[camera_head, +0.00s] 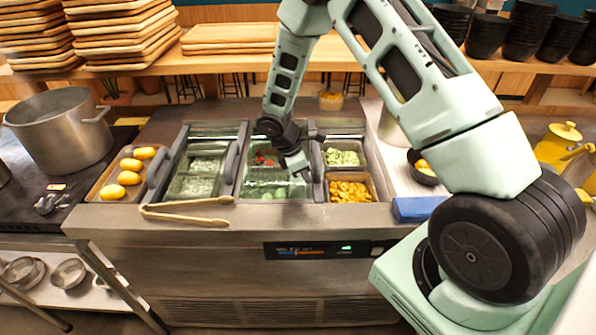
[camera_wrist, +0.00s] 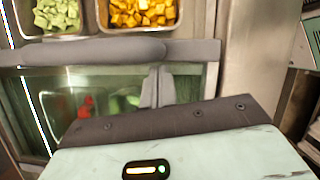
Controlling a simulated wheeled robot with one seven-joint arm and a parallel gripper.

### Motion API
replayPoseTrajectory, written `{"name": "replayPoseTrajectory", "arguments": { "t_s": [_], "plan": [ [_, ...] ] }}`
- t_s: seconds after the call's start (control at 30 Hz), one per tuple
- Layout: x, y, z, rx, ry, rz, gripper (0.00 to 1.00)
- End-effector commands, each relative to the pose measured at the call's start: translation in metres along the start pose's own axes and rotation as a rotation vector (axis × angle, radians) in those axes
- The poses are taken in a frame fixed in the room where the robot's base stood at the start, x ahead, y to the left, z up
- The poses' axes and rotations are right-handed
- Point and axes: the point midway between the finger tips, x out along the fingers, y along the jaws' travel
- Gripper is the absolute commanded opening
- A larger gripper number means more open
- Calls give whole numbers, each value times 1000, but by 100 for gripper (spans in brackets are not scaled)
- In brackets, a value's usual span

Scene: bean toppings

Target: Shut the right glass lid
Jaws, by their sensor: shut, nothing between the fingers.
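A glass lid (camera_head: 277,178) with grey bars on both sides lies over the middle bins, where red and green food shows through. Its right grey handle (camera_head: 316,160) runs along the edge of the uncovered right-hand bins; in the wrist view this handle (camera_wrist: 90,52) crosses the picture. I take this to be the right glass lid, slid left. My gripper (camera_head: 303,176) is shut and empty, pointing down just left of the handle. In the wrist view its fingertips (camera_wrist: 158,75) are close to the handle; I cannot tell whether they touch.
Right-hand bins hold green cubes (camera_head: 342,157) and orange cubes (camera_head: 350,191). Another glass lid (camera_head: 196,176) covers the left bins. Wooden tongs (camera_head: 187,212) lie at the front edge. A blue block (camera_head: 418,208) sits at the right, and a pot (camera_head: 62,128) stands at the left.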

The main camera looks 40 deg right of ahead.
Motion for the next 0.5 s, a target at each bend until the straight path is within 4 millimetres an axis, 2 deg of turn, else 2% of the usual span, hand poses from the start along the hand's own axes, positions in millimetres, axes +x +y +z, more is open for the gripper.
{"name": "replayPoseTrajectory", "arguments": {
  "t_s": [0.33, 0.5],
  "plan": [
    [1, 0, 1, 0, 0, 0, 0],
    [6, -3, 14, 1, -2, -2, 0]
  ]
}}
